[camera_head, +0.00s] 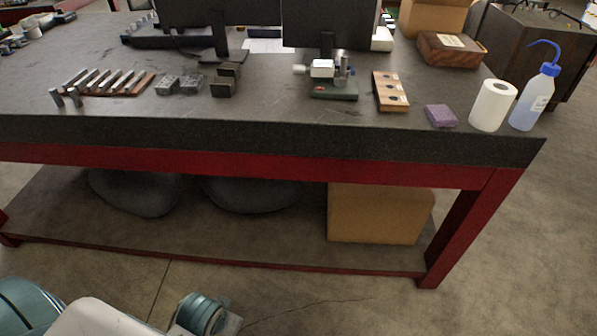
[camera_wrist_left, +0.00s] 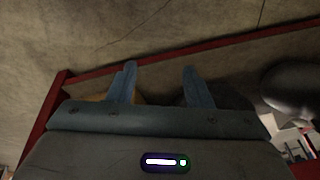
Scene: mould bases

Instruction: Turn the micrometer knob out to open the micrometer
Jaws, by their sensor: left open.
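The micrometer (camera_head: 321,68) stands on a small dark green base (camera_head: 334,90) near the middle right of the workbench, in front of a monitor. It has a white body, a knob (camera_head: 299,70) on its left side and a metal post to its right. It is too small to tell how far it is open. My left gripper (camera_wrist_left: 158,72) shows in the left wrist view with its two blue fingers apart and nothing between them. It is away from the micrometer, which does not show in that view. My right gripper is not in view.
The workbench (camera_head: 220,130) has a red frame and a lower shelf with a cardboard box (camera_head: 375,215). Metal blocks (camera_head: 180,84) lie left of the micrometer. A wooden block (camera_head: 390,91), purple block (camera_head: 440,116), paper roll (camera_head: 493,105) and wash bottle (camera_head: 533,100) stand right.

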